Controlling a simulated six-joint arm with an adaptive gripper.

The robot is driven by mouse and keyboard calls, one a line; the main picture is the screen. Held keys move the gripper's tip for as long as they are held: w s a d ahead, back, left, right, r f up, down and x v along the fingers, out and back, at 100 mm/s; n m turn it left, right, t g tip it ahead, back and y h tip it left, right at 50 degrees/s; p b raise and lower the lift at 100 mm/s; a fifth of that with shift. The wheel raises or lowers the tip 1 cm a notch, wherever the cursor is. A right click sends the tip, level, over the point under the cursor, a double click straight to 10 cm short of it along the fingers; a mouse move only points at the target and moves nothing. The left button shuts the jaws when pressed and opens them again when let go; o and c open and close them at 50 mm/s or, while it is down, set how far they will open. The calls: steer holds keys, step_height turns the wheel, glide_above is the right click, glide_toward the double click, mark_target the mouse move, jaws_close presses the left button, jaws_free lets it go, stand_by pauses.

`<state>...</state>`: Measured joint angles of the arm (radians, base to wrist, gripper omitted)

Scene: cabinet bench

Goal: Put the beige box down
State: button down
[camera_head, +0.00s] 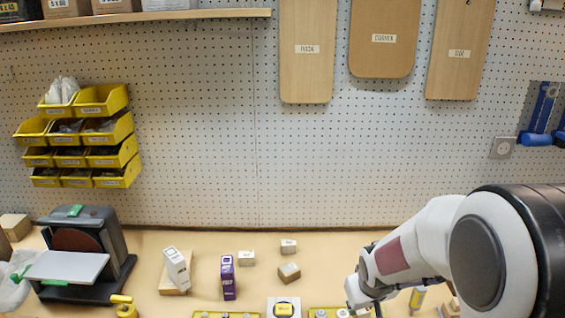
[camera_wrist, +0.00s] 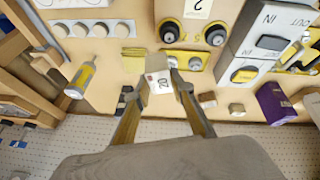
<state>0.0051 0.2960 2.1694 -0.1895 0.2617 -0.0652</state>
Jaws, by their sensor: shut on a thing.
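My gripper (camera_wrist: 159,80) is shut on a small pale beige box (camera_wrist: 160,77) with a white label, seen between the fingertips in the wrist view. The box is held in front of a yellow-edged panel; I cannot tell whether it touches the bench. In the head view my gripper (camera_head: 359,296) is low at the right, close to the bench, and the held box cannot be made out there.
Small boxes (camera_head: 247,258), a purple box (camera_head: 228,277) and a leaning white box (camera_head: 177,268) stand left of my gripper. A sander (camera_head: 85,250) is far left. Panels with knobs (camera_wrist: 185,60) and a yellow-labelled bottle (camera_wrist: 80,80) are near. Bench is bare behind the boxes.

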mark_target(357, 315)
steer(key=shift+s+a+r+m+h, duration=0.1)
steer(key=shift+s+a+m+h, duration=0.25)
steer(key=shift+s+m, duration=0.4)
steer(key=shift+s+a+r+m+h, duration=0.1)
steer(key=shift+s+a+m+h, duration=0.15)
steer(key=shift+s+a+m, duration=0.35)
steer(key=shift+s+d, duration=0.15)
steer(key=shift+s, duration=0.05)
stand_by(0.9)
steer(key=shift+s+a+f+g, duration=0.1)
steer(key=shift+a+f+g, duration=0.2)
steer(key=shift+f, duration=0.15)
steer(key=shift+w+a+f, duration=0.2)
steer(key=shift+f, duration=0.1)
steer(key=w+a+r, duration=0.1)
steer(key=w+a, duration=0.4)
steer(key=w, duration=0.4)
steer(key=w+a+r+y, duration=0.1)
steer(key=w+a, duration=0.5)
steer(key=w, duration=0.2)
steer(key=shift+w+r+y, duration=0.25)
steer(key=shift+w+y, duration=0.05)
steer(key=shift+w, duration=0.1)
